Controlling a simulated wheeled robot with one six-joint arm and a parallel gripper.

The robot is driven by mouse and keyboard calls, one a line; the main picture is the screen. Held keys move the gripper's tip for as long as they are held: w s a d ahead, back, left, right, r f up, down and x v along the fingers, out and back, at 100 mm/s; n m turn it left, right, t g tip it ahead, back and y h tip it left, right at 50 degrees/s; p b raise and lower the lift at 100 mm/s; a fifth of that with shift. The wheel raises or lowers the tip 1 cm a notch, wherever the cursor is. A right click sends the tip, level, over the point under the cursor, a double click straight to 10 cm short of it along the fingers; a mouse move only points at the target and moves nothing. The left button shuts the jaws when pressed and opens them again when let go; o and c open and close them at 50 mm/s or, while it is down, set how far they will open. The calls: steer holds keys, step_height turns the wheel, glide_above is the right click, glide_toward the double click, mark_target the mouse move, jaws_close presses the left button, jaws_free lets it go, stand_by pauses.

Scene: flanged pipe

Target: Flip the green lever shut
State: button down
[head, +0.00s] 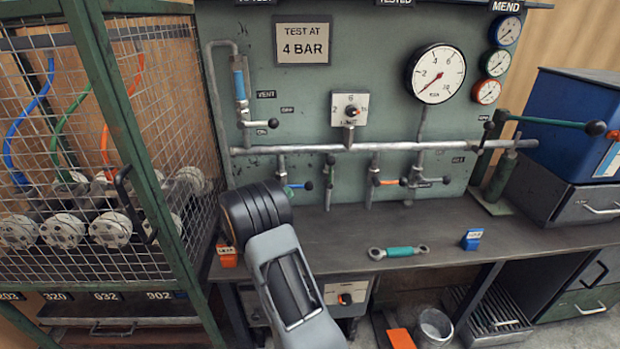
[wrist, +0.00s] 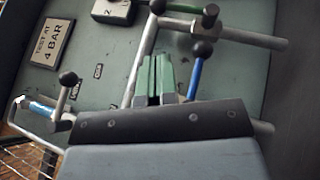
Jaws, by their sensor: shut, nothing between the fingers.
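The pipe (head: 350,146) carries several short levers, including a blue one (head: 300,186) and an orange one (head: 389,182). A wire cage (head: 130,150) stands at left. A green-gripped wrench (head: 398,252) and blue block (head: 471,239) lie on the bench.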

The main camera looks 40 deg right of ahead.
mark_target(330, 172)
steer(key=b+x, duration=0.1)
steer(key=x, duration=1.2)
steer(key=shift+d, duration=0.35)
